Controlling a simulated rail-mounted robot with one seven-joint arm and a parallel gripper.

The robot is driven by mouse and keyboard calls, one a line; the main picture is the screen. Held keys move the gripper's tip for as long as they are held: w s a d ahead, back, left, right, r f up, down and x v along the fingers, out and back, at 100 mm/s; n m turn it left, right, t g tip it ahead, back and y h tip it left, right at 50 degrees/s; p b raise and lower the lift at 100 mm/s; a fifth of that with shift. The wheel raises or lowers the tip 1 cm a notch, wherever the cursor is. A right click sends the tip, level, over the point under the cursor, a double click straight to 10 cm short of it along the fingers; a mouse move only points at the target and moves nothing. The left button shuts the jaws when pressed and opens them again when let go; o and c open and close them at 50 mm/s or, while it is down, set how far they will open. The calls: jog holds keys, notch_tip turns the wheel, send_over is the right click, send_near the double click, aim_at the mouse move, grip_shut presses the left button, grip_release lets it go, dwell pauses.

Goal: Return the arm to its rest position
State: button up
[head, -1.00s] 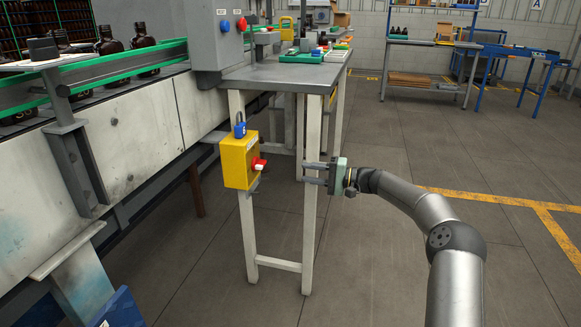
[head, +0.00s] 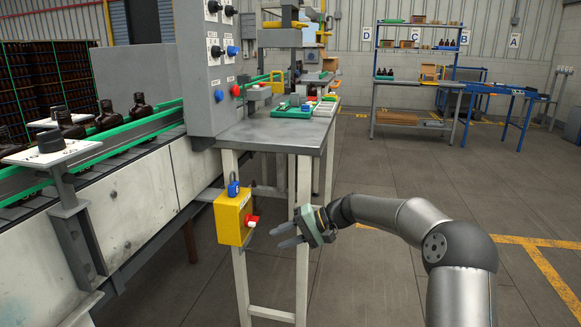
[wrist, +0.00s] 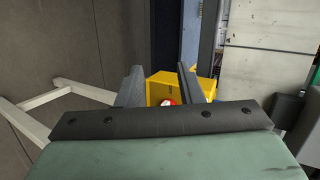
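My gripper (head: 277,236) is in front of the table's white legs in the head view, to the right of the yellow switch box. Its two fingers point left, are spread apart and hold nothing. My arm reaches in from the lower right, bent at the elbow. In the wrist view the open gripper (wrist: 157,76) shows the yellow switch box (wrist: 182,84) beyond and between its fingers. The red and white knob (wrist: 168,102) is partly hidden by the gripper's body. The fingers look apart from the box.
The yellow box (head: 230,220) with a blue padlock (head: 233,190) hangs by the grey worktable (head: 270,130). A conveyor (head: 130,205) with amber bottles (head: 107,117) runs along the left. Shelving (head: 415,85) stands at the back. Open floor (head: 385,270) lies to the right.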

jog(key=s+d+r+n+g+h+p, duration=0.1)
jog(key=s+r+h+p, duration=0.3)
jog(key=s, duration=0.3)
jog(key=s+r+h+p, duration=0.2)
jog(key=s+r+p, duration=0.35)
jog(key=s, duration=0.25)
jog(key=s+d+r+h+p, duration=0.2)
jog(key=s+d+r+p, duration=0.2)
jog(key=s, duration=0.4)
jog(key=s+d+r+h+p, duration=0.2)
jog(key=s+d+r+p, duration=0.2)
jog(key=s, duration=0.5)
jog(key=s+d+r+t+h+p, duration=0.1)
jog(key=s+d+r+p, duration=0.3)
jog(key=s, duration=0.4)
jog(key=shift+s+d+h+p, duration=0.4)
jog(key=shift+d+h+p, duration=0.2)
jog(key=shift+h, duration=0.2)
